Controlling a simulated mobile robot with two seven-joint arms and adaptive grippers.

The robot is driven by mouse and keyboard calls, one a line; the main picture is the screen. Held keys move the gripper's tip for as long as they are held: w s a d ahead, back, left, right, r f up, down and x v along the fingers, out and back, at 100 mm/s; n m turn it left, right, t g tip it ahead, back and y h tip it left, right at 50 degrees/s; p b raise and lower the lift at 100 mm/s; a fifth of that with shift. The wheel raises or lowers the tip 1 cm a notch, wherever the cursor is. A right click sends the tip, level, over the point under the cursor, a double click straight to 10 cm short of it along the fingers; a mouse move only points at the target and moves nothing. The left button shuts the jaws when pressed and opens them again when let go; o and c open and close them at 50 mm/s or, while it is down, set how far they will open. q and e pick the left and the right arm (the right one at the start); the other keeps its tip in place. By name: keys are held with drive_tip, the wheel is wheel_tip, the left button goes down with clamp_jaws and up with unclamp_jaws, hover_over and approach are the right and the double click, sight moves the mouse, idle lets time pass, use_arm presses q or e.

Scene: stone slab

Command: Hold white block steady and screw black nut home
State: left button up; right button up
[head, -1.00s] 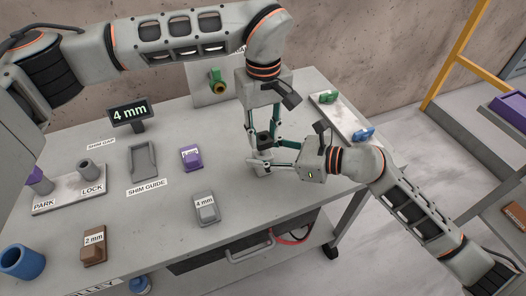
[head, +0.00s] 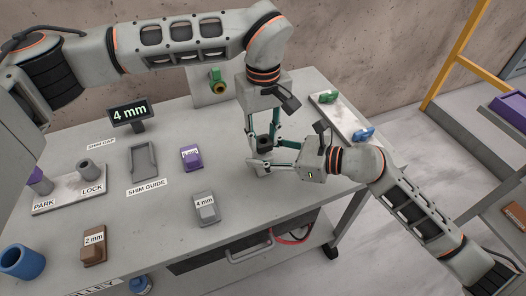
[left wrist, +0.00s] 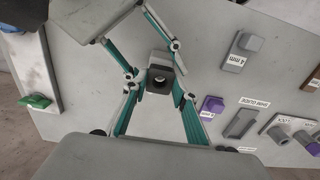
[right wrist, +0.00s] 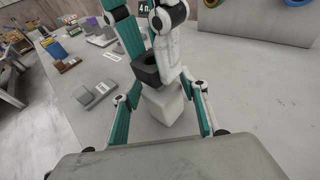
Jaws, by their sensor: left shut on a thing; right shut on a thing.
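The white block (head: 262,168) stands on the grey bench near its right side. It shows better in the right wrist view (right wrist: 164,103). My right gripper (right wrist: 162,112) comes in from the right and is shut on the block, one finger on each side. The black nut (right wrist: 145,68) sits at the top of the block; its thread is hidden. In the left wrist view I look down on the square nut (left wrist: 160,73) and its round hole. My left gripper (head: 263,141) points down from above and is shut on the nut. The fingers partly cover both parts in the head view.
Left of the block lie a purple block (head: 191,157), a grey 4 mm block (head: 206,208) and the grey shim guide (head: 145,163). A display (head: 129,114) reads 4 mm. A plate with green and blue parts (head: 345,118) lies behind my right gripper.

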sight(263, 158)
use_arm(q)
drive_tip(key=shift+f, duration=0.25)
drive_tip(key=shift+f, duration=0.35)
drive_tip(key=shift+f, duration=0.5)
idle(0.3)
idle(0.3)
drive_tip(key=shift+m, duration=3.5)
drive_tip(key=shift+m, duration=2.8)
drive_tip(key=shift+r, duration=0.1)
drive_tip(key=o, duration=1.4)
